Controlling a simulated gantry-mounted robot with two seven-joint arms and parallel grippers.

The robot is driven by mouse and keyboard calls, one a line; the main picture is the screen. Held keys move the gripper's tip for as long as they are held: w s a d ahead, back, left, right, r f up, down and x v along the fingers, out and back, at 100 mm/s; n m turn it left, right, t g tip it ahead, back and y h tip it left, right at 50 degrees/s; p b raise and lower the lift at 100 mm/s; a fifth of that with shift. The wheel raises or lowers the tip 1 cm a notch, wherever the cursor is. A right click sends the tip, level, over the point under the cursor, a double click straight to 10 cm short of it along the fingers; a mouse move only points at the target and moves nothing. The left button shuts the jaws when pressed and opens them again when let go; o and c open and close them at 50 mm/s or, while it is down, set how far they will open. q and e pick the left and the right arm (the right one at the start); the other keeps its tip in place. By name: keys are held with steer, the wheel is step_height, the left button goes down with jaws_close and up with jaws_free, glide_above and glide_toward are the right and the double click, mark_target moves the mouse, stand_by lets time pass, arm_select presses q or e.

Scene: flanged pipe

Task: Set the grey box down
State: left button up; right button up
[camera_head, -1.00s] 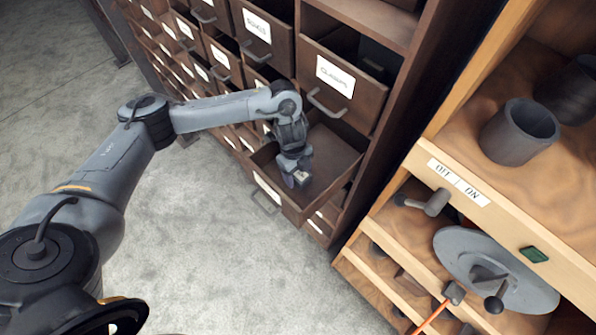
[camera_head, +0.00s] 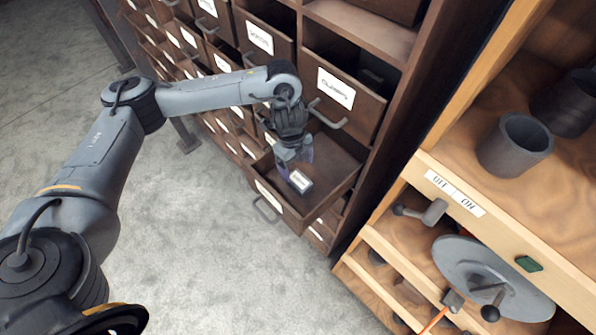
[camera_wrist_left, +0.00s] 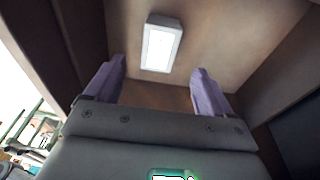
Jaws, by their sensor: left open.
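The grey box (camera_head: 300,181) lies in an open brown drawer (camera_head: 336,176), with its white label facing up. It also shows in the left wrist view (camera_wrist_left: 161,43), lying on the drawer floor ahead of the fingertips. My left gripper (camera_head: 294,160) is over the open drawer, just behind the box in the head view. Its two purple fingers (camera_wrist_left: 160,85) are spread apart with nothing between them, and the box is clear of them. My right gripper does not show.
A brown cabinet with many labelled drawers stands around the open one; another drawer (camera_head: 338,92) above is partly open.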

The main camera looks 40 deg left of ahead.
mark_target(294, 176)
arm_select(q)
steer(key=shift+a+r+p, duration=0.2)
steer(key=shift+r, duration=0.8)
steer(key=shift+a+r+p, duration=0.15)
steer(key=shift+r, duration=0.85)
steer(key=shift+a, duration=0.1)
